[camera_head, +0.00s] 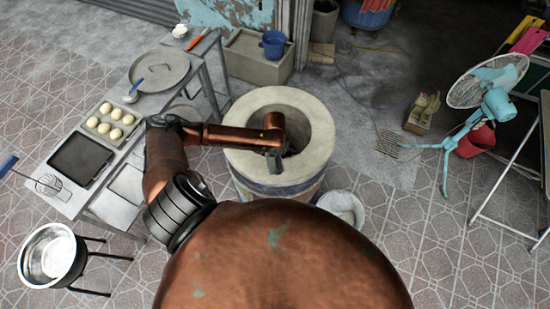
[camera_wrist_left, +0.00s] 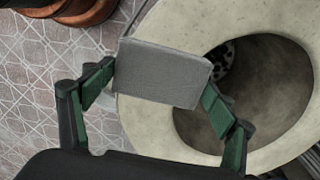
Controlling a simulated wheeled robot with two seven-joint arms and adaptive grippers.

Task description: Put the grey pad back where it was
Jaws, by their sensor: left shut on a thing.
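The grey pad (camera_wrist_left: 163,73) is a flat, roughly rectangular block. In the left wrist view it sits between the two green-padded fingers of my left gripper (camera_wrist_left: 160,84), which is shut on it. Behind the pad is the pale rim of the barrel oven (camera_wrist_left: 155,128), with the open mouth to the right. In the head view my left arm reaches from the left across the oven (camera_head: 318,148), and my left gripper (camera_head: 275,160) points down over its mouth and near rim. The pad is hard to tell from the gripper there. My right gripper is not in view.
A concrete trough (camera_head: 255,62) stands behind the oven. A fan (camera_head: 492,95) stands at the right. A bucket (camera_head: 342,205) stands beside the oven.

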